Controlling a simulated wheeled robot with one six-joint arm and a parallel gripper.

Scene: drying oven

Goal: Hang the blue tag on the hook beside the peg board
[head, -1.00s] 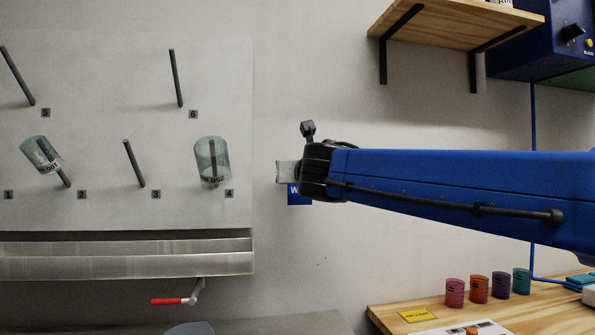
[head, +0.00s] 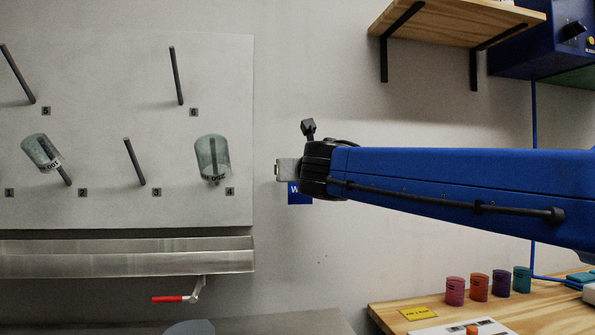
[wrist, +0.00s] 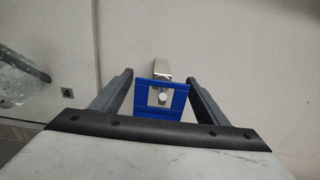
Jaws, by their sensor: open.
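The blue tag (wrist: 146,112) has a square opening in its upper part. The metal hook (wrist: 161,70) on the wall shows at that opening, its round end inside it, so the tag appears to hang on the hook. My gripper (wrist: 161,85) is open, with one finger on each side of the tag and narrow gaps beside it. In the head view my gripper (head: 287,171) is at the wall, right of the peg board (head: 100,210). Part of the blue tag (head: 299,195) with a white letter shows below it; the rest is hidden behind my gripper.
Numbered pegs stand on the board, and clear cups hang on two of them, one (head: 212,160) near its right edge. A wooden shelf (head: 450,25) is at upper right. A wooden bench (head: 395,318) with coloured cups is at lower right. The wall below my arm is clear.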

